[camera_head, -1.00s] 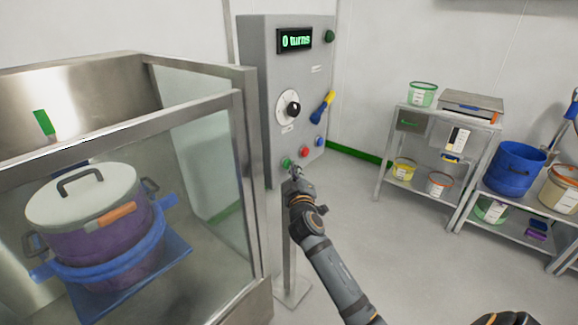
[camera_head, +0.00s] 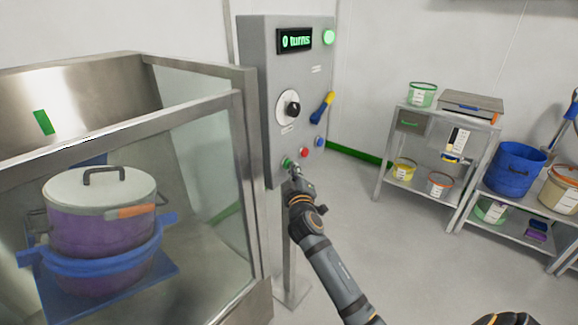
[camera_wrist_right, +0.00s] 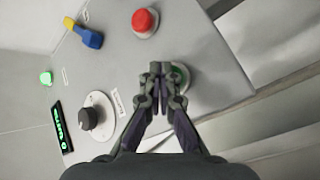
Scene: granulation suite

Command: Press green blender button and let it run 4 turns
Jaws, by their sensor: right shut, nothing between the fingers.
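The grey control panel (camera_head: 262,120) stands in the middle of the head view. Its display (camera_head: 294,41) reads 0 turns, and the green lamp (camera_head: 329,37) beside it is lit. The green button (camera_head: 286,163) is low on the panel. My right gripper (camera_head: 293,169) is shut and empty, with its tips at the green button. In the right wrist view the shut fingertips (camera_wrist_right: 161,70) partly cover the green button (camera_wrist_right: 179,77); I cannot tell whether they touch it. The blender's purple drum (camera_head: 100,222) with a pale lid sits in a blue cradle behind the glass guard. My left gripper is not visible.
A red button (camera_head: 304,153) and a blue button (camera_head: 319,142) sit right of the green one. A black knob (camera_head: 292,108) and a yellow-blue switch (camera_head: 322,107) are above. Shelves (camera_head: 402,104) with tubs stand at the right. Floor between is clear.

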